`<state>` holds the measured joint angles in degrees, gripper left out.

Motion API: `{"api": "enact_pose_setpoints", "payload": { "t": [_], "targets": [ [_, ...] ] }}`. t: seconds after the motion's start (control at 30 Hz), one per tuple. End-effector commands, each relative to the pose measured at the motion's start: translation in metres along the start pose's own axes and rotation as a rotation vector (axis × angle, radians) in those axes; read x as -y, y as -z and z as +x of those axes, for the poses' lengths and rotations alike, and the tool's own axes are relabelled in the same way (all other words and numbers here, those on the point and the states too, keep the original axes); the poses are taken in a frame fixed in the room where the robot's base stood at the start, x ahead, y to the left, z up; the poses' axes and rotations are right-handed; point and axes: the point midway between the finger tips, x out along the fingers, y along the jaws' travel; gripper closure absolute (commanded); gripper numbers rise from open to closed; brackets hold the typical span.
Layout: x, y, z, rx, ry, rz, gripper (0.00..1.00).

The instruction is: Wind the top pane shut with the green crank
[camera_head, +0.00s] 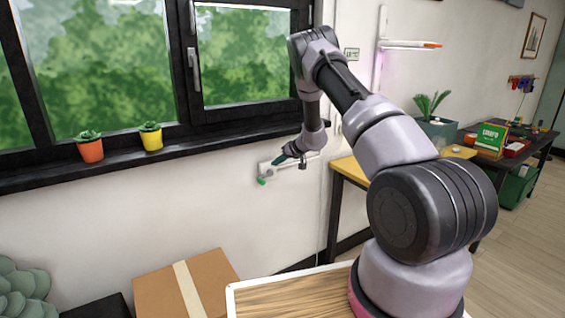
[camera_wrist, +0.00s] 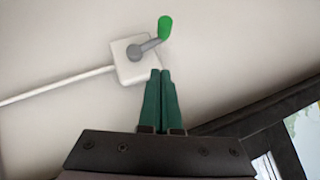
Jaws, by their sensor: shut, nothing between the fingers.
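The crank shows in the wrist view as a white wall box (camera_wrist: 128,70) with a grey arm and a green knob (camera_wrist: 165,27) angled to the upper right. My gripper (camera_wrist: 160,72) is shut and empty. In that picture its green fingertips are just below the crank arm; I cannot tell whether they touch it. In the head view the green knob (camera_head: 262,181) hangs at the lower left of the box (camera_head: 264,168), and my gripper (camera_head: 273,161) is close above it, partly covering the box. The top pane lies above the head view's edge and is not visible.
A dark window sill (camera_head: 215,139) runs above the crank, with an orange pot (camera_head: 90,151) and a yellow pot (camera_head: 152,141) on it. A cardboard box (camera_head: 215,283) stands below. A yellow-topped table (camera_head: 349,168) stands to the right. A white rod (camera_wrist: 50,89) leads left from the crank box.

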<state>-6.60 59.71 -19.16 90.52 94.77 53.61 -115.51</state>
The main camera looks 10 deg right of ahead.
Motion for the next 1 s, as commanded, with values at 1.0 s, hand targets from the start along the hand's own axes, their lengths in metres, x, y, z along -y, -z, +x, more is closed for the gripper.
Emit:
{"api": "enact_pose_setpoints", "payload": {
  "t": [1.0],
  "targets": [
    [0.000, -0.029, 0.080, -0.001, -0.001, 0.000, 1.00]
  ]
}}
